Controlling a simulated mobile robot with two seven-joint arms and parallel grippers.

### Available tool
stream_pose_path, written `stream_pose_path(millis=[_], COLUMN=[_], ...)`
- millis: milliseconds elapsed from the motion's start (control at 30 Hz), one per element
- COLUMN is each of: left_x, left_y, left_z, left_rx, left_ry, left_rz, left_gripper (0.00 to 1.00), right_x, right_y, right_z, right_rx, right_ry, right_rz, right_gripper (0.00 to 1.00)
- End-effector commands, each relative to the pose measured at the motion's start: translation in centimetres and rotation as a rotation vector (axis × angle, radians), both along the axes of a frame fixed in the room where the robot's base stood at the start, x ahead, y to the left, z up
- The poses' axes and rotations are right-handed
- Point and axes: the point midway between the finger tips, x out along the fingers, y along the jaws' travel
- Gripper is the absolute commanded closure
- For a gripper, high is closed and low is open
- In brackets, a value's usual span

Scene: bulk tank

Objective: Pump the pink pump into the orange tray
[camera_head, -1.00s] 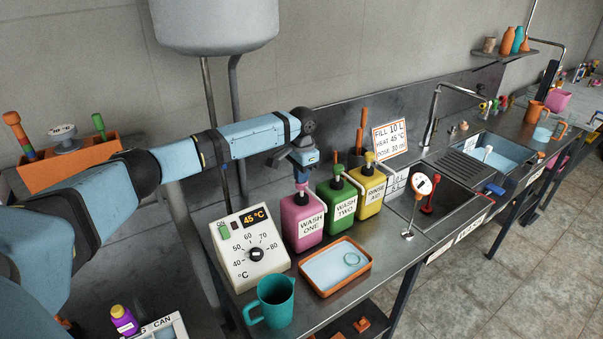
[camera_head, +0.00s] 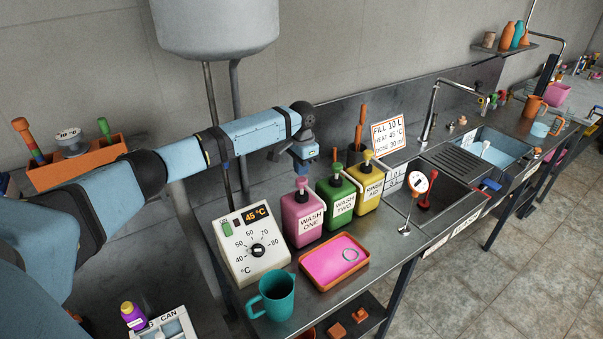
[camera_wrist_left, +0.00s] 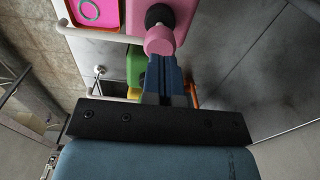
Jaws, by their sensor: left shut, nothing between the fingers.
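The pink pump bottle labelled WASH ONE (camera_head: 302,218) stands on the steel counter, its pink pump head (camera_head: 301,184) raised. The orange tray (camera_head: 345,282) lies in front of it, with pink liquid (camera_head: 334,263) over its floor and a pale green ring (camera_head: 350,255). My left gripper (camera_head: 303,165) is shut and empty, just above the pump head. In the left wrist view the shut fingers (camera_wrist_left: 166,62) point at the pink pump head (camera_wrist_left: 159,40); I cannot tell if they touch. My right gripper is not in view.
A green WASH TWO bottle (camera_head: 337,210) and a yellow RINSE AID bottle (camera_head: 368,190) stand close to the right. A white control box (camera_head: 253,262) is at left, a teal jug (camera_head: 277,296) in front. The sink (camera_head: 430,205) lies further right.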

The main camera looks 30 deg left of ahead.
Motion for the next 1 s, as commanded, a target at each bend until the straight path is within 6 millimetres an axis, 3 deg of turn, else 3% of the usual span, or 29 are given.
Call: stream_pose_path(millis=[67, 200, 400, 600, 1000], left_x=[0.1, 0.1, 0.1, 0.0, 0.0], left_y=[-0.1, 0.0, 0.0, 0.0, 0.0], left_z=[1.7, 5.0, 8.3, 9.5, 9.6], left_rx=[-0.001, -0.001, -0.001, 0.0, 0.0], left_ry=[-0.005, -0.005, -0.005, -0.003, -0.003], left_rz=[-0.002, -0.001, -0.001, -0.001, -0.001], left_gripper=[1.0, 1.0, 1.0, 1.0, 1.0], right_x=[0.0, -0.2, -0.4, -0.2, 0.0], right_y=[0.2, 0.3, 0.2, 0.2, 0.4], right_z=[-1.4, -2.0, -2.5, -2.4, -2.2], right_rx=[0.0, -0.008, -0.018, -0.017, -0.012], right_ry=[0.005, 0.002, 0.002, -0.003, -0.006], right_rz=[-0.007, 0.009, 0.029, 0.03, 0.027], right_gripper=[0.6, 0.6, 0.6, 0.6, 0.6])
